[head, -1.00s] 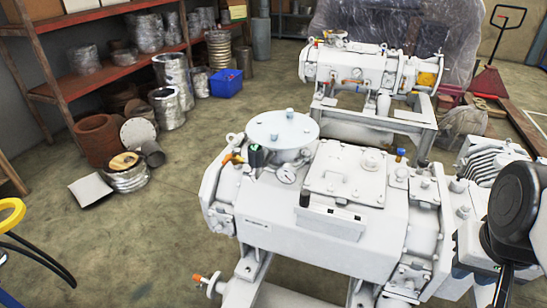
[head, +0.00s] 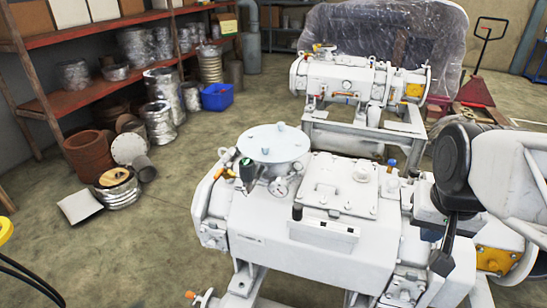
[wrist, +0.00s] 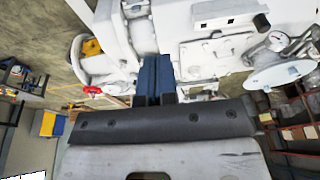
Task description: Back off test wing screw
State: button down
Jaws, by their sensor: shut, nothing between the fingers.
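The white screw vacuum pump (head: 310,235) stands in the foreground of the head view. I cannot pick out the test wing screw for sure. Small fittings on the pump are a blue-capped one (head: 391,165), a green-topped black one (head: 247,168) and an orange handle (head: 218,173). My gripper (head: 442,262) is at the pump's right end in the head view, pointing down. In the wrist view its dark blue fingers (wrist: 153,75) are together with nothing between them, over the pump's white body (wrist: 205,30). Whether they touch the pump is not clear.
A second white pump (head: 360,85) stands behind on a frame. A gauge (head: 279,187) and round flange (head: 272,143) rise from the near pump's top left. Shelves (head: 100,30) with metal parts line the left wall. Bare floor (head: 130,240) lies left of the pump.

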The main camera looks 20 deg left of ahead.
jog(key=w+a, duration=0.4)
jog(key=a, duration=0.9)
jog(key=w+a+f+y, duration=0.1)
jog(key=w+a, duration=0.4)
jog(key=a, duration=0.8)
jog(key=w+a+y, duration=0.1)
jog(key=w+a, duration=0.4)
jog(key=a, duration=0.9)
jog(key=shift+f+n, duration=0.15)
jog(key=shift+n, duration=0.15)
jog(key=shift+a+f, duration=0.1)
send_over(240, 191)
jog(key=d, duration=0.1)
notch_tip(240, 191, down, 11)
jog(key=shift+r, duration=0.1)
jog(key=shift+a+f, duration=0.3)
jog(key=shift+f, duration=0.2)
jog(key=shift+a+f, duration=0.25)
jog(key=shift+f, duration=0.2)
